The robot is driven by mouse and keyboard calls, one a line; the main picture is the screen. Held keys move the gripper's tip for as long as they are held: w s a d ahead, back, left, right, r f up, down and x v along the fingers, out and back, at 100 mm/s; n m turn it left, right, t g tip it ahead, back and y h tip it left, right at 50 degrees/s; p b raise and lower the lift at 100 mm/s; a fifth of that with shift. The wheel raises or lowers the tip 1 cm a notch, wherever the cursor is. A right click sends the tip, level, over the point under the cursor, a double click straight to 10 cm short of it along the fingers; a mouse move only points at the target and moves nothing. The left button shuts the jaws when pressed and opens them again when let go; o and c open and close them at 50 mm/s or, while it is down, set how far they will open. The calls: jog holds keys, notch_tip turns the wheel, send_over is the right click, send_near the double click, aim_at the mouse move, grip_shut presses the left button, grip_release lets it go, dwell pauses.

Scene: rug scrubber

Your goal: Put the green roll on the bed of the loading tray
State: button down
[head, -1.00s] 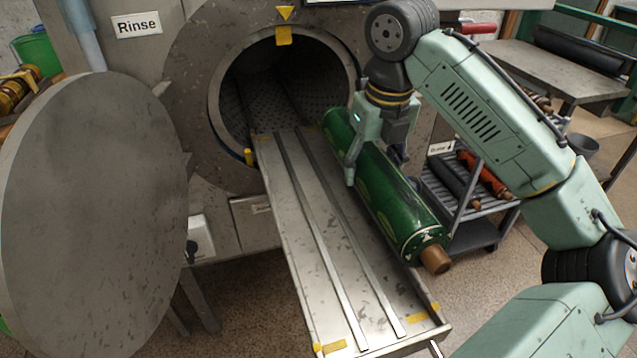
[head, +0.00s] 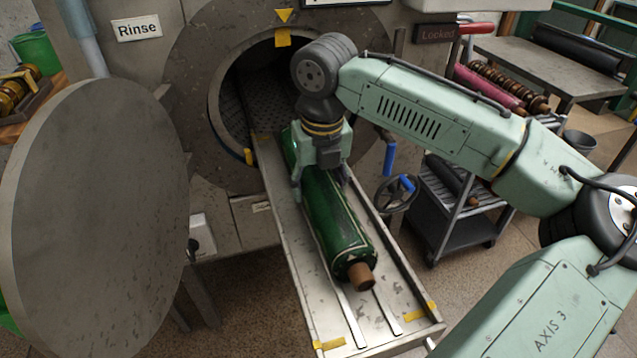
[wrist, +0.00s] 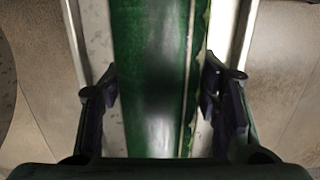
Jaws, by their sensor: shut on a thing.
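The green roll (head: 340,228), with a brown core end, is over the loading tray (head: 398,303), lined up along its length. The tray is a long metal bed with two raised rails, running out of the round opening of the machine. My gripper (head: 320,185) is shut on the roll from above, near its far half. In the wrist view the roll (wrist: 155,80) lies between the two dark fingers (wrist: 165,90). I cannot tell whether the roll touches the tray bed or hangs just above it.
The round machine door (head: 95,220) stands open at the left. A handwheel (head: 397,193) with blue handles is right of the tray. A grey cart (head: 455,205) holding rolls and a table (head: 545,68) stand farther right.

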aim_at(321, 179)
jog(key=shift+f, duration=0.15)
jog(key=c, duration=0.6)
grip_release()
jog(key=r, duration=0.4)
jog(key=s+r, duration=0.1)
jog(key=r, duration=0.7)
jog(key=shift+s+d+r, duration=0.15)
jog(key=shift+s+d, duration=0.05)
jog(key=shift+d, duration=0.05)
